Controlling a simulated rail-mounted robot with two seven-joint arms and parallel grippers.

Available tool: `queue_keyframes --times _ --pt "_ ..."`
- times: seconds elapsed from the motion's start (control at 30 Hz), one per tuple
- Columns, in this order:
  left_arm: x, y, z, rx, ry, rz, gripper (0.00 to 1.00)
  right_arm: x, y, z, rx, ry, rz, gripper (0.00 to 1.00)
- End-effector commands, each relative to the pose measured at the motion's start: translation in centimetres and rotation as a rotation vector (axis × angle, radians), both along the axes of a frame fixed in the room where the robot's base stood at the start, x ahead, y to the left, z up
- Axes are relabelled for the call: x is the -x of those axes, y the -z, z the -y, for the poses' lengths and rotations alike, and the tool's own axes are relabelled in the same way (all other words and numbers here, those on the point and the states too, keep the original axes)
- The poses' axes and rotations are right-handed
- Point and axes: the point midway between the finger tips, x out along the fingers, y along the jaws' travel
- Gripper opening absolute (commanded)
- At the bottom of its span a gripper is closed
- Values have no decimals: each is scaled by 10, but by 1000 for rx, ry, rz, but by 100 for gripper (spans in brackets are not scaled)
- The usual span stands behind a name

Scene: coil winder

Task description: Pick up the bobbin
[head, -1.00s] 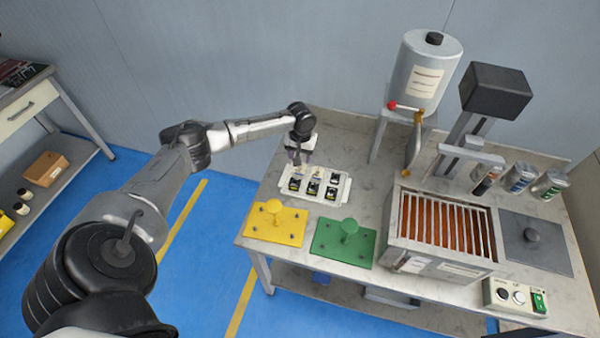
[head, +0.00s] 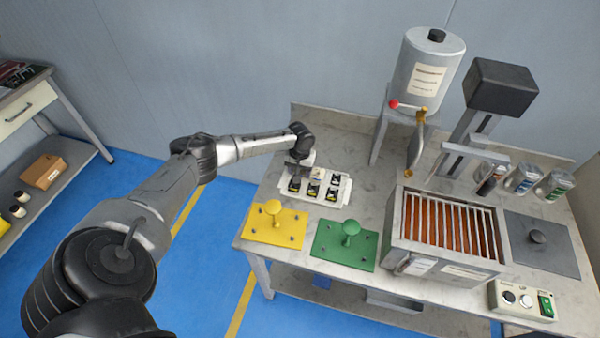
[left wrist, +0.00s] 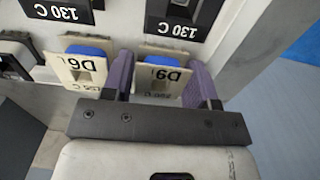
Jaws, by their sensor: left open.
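A white tray (head: 346,198) on the bench holds several small black and cream parts in rows. In the left wrist view, two cream-labelled pieces with blue tops, likely bobbins, read D6 (left wrist: 83,67) and D9 (left wrist: 160,78). My left gripper (head: 301,174) is down at the back left of the tray. In the left wrist view its open purple fingers (left wrist: 160,82) stand on either side of the D9 piece. I cannot tell whether they touch it. The gripper hides part of the tray's back left in the head view. My right gripper is not in view.
Black parts marked 130 C (left wrist: 180,20) sit close by in the tray. A yellow plate with a knob (head: 274,224) and a green one (head: 345,245) lie in front. A barred metal box (head: 410,232) and a grey tank (head: 428,68) stand to the right.

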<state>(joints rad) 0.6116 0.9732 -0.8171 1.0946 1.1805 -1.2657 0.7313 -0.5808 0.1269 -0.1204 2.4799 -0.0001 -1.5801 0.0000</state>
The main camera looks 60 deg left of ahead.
Motion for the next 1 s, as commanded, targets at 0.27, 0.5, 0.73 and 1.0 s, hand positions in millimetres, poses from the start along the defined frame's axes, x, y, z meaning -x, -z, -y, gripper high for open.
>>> queue_keyframes --times 0.27,0.5,0.73,1.0 --pt "0 -1 0 0 0 0 38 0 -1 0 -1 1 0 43" --pt "0 -1 0 0 0 0 23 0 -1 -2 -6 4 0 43" --pt "0 -4 0 -1 0 1 23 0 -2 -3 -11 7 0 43" --pt "-1 -36 -1 -1 2 2 23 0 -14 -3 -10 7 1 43"
